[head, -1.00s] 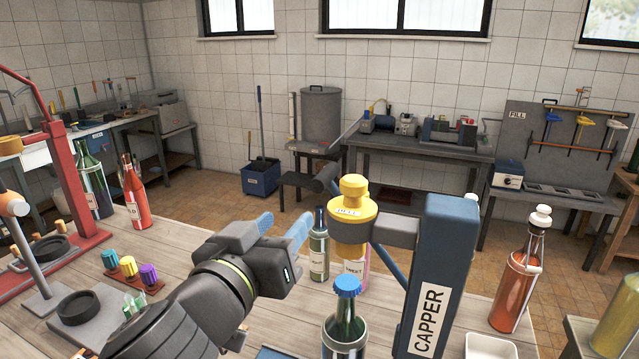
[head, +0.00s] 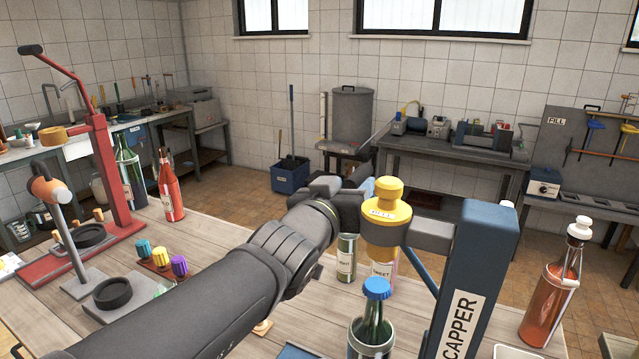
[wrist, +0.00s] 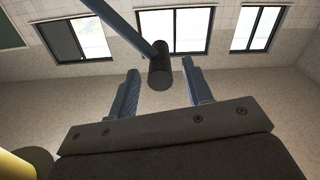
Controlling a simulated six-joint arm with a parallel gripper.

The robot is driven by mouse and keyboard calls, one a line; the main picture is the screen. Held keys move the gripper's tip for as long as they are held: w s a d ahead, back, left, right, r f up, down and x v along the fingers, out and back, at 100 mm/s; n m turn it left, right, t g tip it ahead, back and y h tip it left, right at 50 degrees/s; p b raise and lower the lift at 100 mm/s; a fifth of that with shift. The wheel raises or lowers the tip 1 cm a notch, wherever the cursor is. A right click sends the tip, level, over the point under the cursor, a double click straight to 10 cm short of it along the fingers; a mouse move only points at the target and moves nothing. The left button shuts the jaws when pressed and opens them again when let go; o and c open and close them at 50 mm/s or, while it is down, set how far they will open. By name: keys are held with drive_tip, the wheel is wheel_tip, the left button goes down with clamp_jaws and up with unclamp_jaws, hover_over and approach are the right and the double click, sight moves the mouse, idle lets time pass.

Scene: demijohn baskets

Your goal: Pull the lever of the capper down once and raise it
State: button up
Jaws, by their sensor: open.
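The capper (head: 475,275) is a blue post with a yellow head (head: 387,215) on a grey arm. Its blue lever rod (head: 422,270) shows below the head; the rod's far end is mostly hidden behind my gripper in the head view. In the wrist view the lever's dark round grip (wrist: 159,70) appears between my two blue fingers, apart from both, with the rod (wrist: 120,22) running to the upper left. My gripper (head: 366,187) is open, just left of the yellow head. A bottle with a blue cap (head: 377,288) stands in front, below the head.
Two bottles (head: 346,258) stand behind the capper head. An orange bottle (head: 552,295) stands at the right, beside a white tray (head: 515,352). A red lever stand (head: 108,165) and coloured caps (head: 162,258) are at the left.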

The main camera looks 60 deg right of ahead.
drive_tip(key=shift+d, duration=0.8)
clamp_jaws()
drive_tip(key=shift+f, duration=0.1)
